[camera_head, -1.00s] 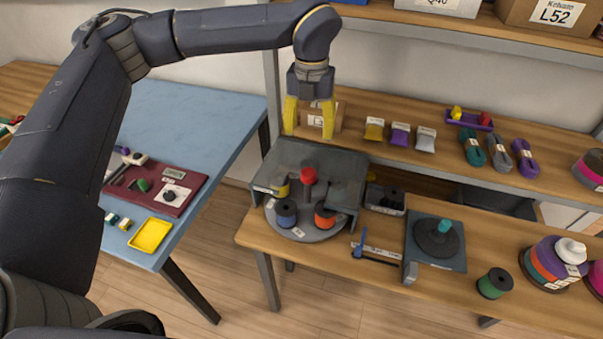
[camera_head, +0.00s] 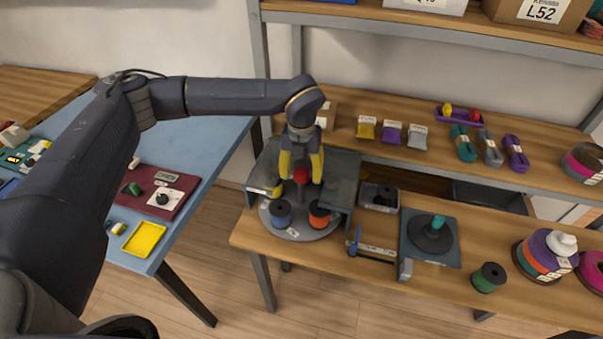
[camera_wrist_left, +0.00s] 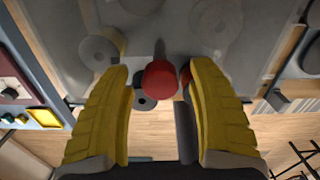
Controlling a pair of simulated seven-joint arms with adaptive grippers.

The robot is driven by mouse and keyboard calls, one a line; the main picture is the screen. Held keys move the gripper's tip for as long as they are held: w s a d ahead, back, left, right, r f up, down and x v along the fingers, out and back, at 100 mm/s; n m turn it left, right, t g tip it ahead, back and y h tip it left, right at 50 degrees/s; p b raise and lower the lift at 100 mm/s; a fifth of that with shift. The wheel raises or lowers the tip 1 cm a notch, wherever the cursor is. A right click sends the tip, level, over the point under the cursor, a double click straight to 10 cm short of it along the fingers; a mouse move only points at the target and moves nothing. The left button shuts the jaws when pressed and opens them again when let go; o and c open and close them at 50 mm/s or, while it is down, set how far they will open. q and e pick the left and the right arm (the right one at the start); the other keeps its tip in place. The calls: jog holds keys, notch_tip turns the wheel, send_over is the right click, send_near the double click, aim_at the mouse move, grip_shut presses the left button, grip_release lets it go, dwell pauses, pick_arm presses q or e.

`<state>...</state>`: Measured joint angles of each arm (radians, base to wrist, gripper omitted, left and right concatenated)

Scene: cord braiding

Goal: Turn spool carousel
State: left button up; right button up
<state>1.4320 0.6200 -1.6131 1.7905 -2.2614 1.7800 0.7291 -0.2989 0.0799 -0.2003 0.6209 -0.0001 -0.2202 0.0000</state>
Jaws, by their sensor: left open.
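The spool carousel (camera_head: 297,232) is a round grey turntable on the wooden bench, partly under a grey hood (camera_head: 340,172). A red knob (camera_head: 301,175) stands up at its middle. A blue spool (camera_head: 281,213) and an orange spool (camera_head: 319,214) sit on its front part; a yellow spool at the left is mostly hidden. My left gripper (camera_head: 301,180) is open, pointing down, with its yellow fingers either side of the red knob. In the left wrist view the knob (camera_wrist_left: 160,79) lies between the open fingers (camera_wrist_left: 160,100), with gaps visible. My right gripper is not in view.
The hood's side walls stand close around the gripper. Right of the carousel are a blue-handled clamp (camera_head: 371,248), a small dark tray (camera_head: 379,197), a plate with a teal-topped post (camera_head: 432,240) and a green spool (camera_head: 489,277). A shelf (camera_head: 400,110) runs behind.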

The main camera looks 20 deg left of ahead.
pick_arm(q)
jog(key=shift+f, duration=0.35)
grip_shut()
dwell(0.4)
